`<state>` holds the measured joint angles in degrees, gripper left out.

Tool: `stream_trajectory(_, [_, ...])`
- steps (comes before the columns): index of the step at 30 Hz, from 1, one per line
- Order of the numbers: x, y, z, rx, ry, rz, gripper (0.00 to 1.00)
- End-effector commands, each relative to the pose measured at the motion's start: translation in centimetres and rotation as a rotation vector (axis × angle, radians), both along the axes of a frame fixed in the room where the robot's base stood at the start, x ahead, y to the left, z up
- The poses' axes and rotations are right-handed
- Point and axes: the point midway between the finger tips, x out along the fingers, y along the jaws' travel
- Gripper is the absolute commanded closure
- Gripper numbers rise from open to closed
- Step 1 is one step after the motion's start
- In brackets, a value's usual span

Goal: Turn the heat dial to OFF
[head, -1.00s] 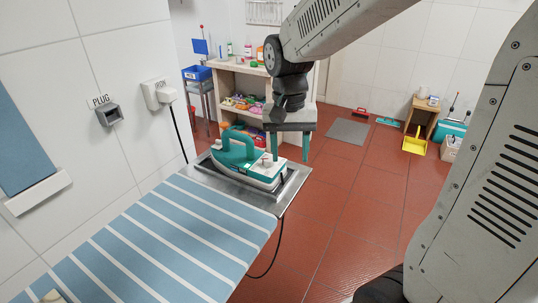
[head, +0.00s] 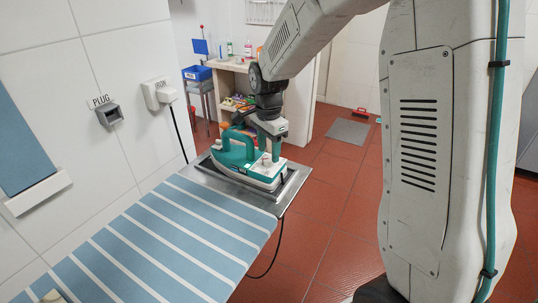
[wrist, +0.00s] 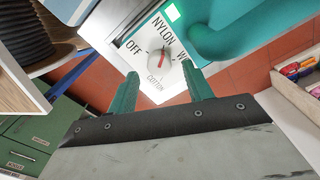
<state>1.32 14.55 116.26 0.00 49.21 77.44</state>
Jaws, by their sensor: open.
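The teal and white iron (head: 235,152) sits on a metal rest plate (head: 292,190) at the end of the striped board. In the wrist view its heat dial (wrist: 158,64) is a round grey knob with a red pointer line. The line points upward, roughly toward NYLON; OFF is printed to its left, a word starting with W to its right and COTTON below. My gripper (wrist: 160,70) is open, one teal finger on each side of the dial in that view. I cannot tell whether they touch it. In the head view my gripper (head: 271,150) is over the iron, its fingers partly hidden.
The iron's teal handle (wrist: 222,38) rises close to the right finger. The blue-striped ironing board (head: 160,235) fills the lower left. A wooden shelf (head: 232,66) with bottles stands behind. A cable (head: 276,250) hangs beside the board.

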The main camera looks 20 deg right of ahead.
Motion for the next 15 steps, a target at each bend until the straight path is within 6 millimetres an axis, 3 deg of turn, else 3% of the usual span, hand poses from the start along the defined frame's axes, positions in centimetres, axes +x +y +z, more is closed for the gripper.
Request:
stream_trajectory(6, [0.0,0.1,-2.2,0.000,0.000,0.002,0.49])
stream_trajectory(15, [0.0,0.1,-2.4,0.000,-0.001,0.002,0.49])
